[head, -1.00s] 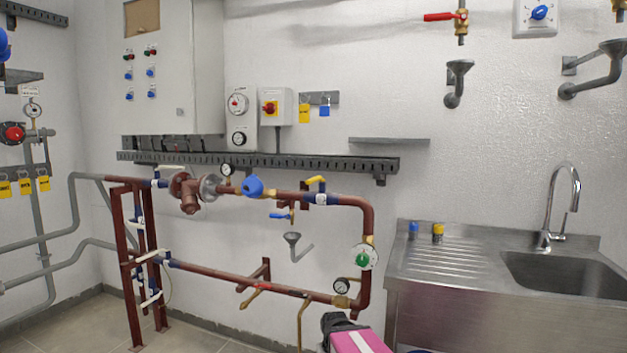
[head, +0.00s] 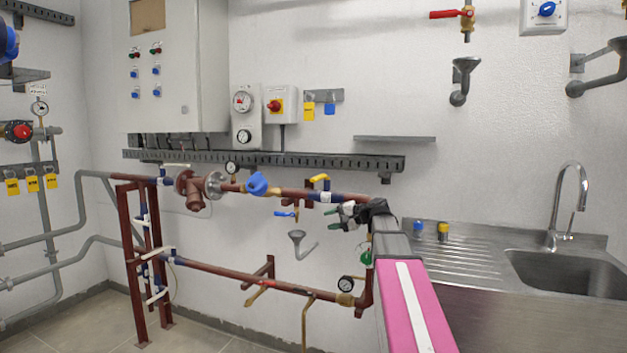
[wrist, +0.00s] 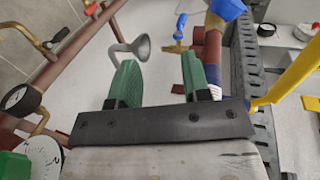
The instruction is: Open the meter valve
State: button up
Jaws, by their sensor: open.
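The upper red pipe carries a valve with a yellow lever (head: 320,178), right of a blue round-capped meter (head: 257,184). A small valve with a blue lever (head: 284,214) hangs below that pipe. No label tells me which is the meter valve. My gripper (head: 343,214), with green fingers, is open and empty at the right end of the upper pipe, right of and below the yellow lever. In the wrist view, the yellow lever (wrist: 286,78) is right of my gripper (wrist: 160,78), and the blue lever (wrist: 180,25) is beyond the fingers.
A grey funnel (head: 297,238) stands below the upper pipe. A pressure gauge (head: 346,284) sits on the lower pipe. A dark slotted rail (head: 270,160) runs along the wall above the pipes. A steel sink (head: 560,272) with a tap is at the right.

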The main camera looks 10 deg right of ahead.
aim_at(314, 178)
jog(key=w+d+r+t+y, duration=0.1)
jog(key=d+r+y, duration=0.25)
jog(key=r, duration=1.05)
jog(key=shift+h, duration=0.25)
jog(key=x, duration=1)
jog(key=shift+w+a+r, duration=0.1)
jog(key=shift+w+a, duration=0.1)
jog(key=shift+w, duration=0.05)
jog(key=shift+c, duration=0.3)
grip_shut()
